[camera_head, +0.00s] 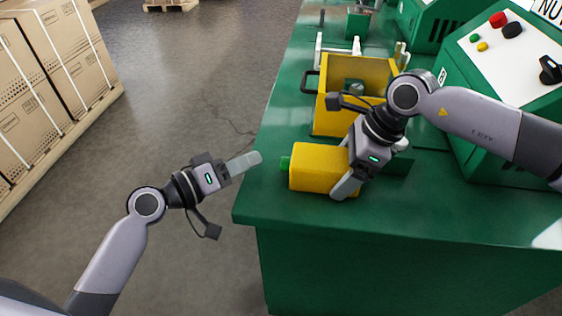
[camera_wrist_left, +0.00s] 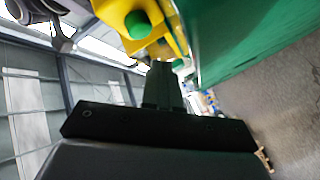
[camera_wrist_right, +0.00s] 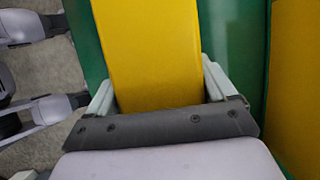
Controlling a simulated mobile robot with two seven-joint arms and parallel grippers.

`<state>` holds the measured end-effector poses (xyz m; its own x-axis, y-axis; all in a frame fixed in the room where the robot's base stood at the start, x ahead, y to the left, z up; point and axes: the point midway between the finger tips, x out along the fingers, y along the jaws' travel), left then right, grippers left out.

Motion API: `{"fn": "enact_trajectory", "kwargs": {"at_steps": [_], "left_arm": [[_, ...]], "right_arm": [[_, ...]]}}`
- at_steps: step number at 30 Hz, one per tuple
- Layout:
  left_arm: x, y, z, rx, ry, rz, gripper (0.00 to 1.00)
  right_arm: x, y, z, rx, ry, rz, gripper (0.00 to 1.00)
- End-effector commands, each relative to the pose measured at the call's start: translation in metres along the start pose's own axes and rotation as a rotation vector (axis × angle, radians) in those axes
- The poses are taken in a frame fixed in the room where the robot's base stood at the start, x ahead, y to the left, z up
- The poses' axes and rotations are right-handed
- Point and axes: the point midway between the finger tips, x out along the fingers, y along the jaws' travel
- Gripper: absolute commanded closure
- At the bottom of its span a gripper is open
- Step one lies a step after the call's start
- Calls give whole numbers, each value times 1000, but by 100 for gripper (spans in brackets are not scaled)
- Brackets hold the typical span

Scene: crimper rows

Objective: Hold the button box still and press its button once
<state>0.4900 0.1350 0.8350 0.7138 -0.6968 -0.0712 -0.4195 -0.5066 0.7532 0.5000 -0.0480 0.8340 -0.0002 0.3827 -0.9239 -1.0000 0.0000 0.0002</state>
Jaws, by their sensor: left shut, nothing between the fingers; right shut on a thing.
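The yellow button box (camera_head: 318,168) lies on the green bench near its left edge. Its green button (camera_head: 285,163) faces left, towards my left gripper; the button (camera_wrist_left: 137,24) also shows at the top of the left wrist view. My right gripper (camera_head: 348,172) is shut on the box, with one finger on each side; the box (camera_wrist_right: 150,50) fills the space between the fingers in the right wrist view. My left gripper (camera_head: 256,158) is shut and empty. Its fingertips are just left of the button, with a small gap between them in the head view.
A yellow open bin (camera_head: 325,122) with a dark handle stands behind the box on the green bench (camera_head: 420,215). Green machines with a control panel (camera_head: 510,62) are at the right. Stacked cartons (camera_head: 45,100) stand at the far left, with clear floor between.

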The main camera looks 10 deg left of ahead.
Motion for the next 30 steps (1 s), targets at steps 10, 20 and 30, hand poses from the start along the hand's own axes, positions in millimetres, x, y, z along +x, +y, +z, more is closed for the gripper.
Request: {"fn": "enact_trajectory", "kwargs": {"at_steps": [10,20,30], "left_arm": [[14,11,10,1,0,0,100],[14,11,10,1,0,0,100],[14,11,10,1,0,0,100]], "right_arm": [[-1,0,1,0,-2,-1,52],[-1,0,1,0,-2,-1,52],[-1,0,1,0,-2,-1,52]]}}
